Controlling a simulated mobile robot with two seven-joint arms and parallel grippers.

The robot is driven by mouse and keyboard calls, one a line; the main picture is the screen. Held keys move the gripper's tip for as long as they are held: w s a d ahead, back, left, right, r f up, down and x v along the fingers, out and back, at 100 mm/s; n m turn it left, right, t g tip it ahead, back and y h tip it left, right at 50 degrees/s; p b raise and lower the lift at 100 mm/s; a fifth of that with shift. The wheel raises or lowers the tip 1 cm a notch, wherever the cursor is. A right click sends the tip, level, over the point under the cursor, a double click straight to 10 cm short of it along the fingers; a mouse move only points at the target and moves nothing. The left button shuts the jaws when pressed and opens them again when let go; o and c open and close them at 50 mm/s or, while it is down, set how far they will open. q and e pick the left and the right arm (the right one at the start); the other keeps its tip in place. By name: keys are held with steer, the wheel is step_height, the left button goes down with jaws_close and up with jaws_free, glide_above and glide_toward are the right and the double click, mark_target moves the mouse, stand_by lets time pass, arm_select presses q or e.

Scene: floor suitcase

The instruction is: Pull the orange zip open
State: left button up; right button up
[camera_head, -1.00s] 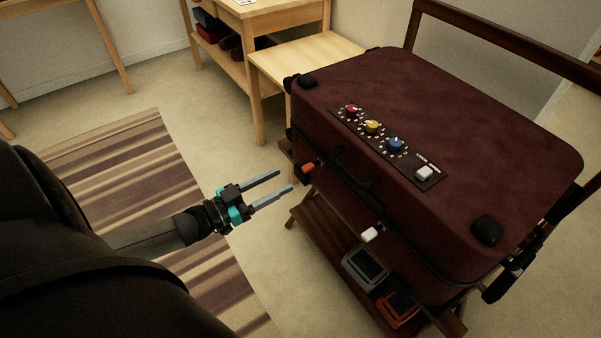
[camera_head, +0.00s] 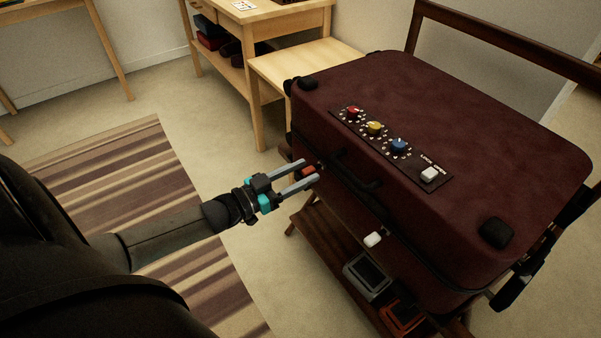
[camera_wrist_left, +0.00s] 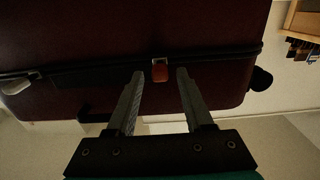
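The orange zip pull (camera_head: 308,171) hangs on the front side of the dark red suitcase (camera_head: 470,140), near its left end. It also shows in the left wrist view (camera_wrist_left: 160,71), between and just beyond the fingertips. My left gripper (camera_head: 309,171) is open, with one finger on each side of the orange pull; I cannot tell whether they touch it. In the left wrist view the left gripper (camera_wrist_left: 158,74) shows a clear gap between its fingers. A white zip pull (camera_head: 373,239) hangs farther right along the same seam. My right gripper is not seen.
The suitcase lies on a dark wooden rack (camera_head: 325,235) with a lower shelf holding a grey device (camera_head: 367,276) and an orange-red one (camera_head: 402,316). A panel of knobs (camera_head: 385,140) is on the lid. A light wooden table (camera_head: 300,68) stands behind; a striped rug (camera_head: 120,170) lies left.

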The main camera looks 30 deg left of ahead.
arm_select(q)
jaws_close()
stand_by(1.2)
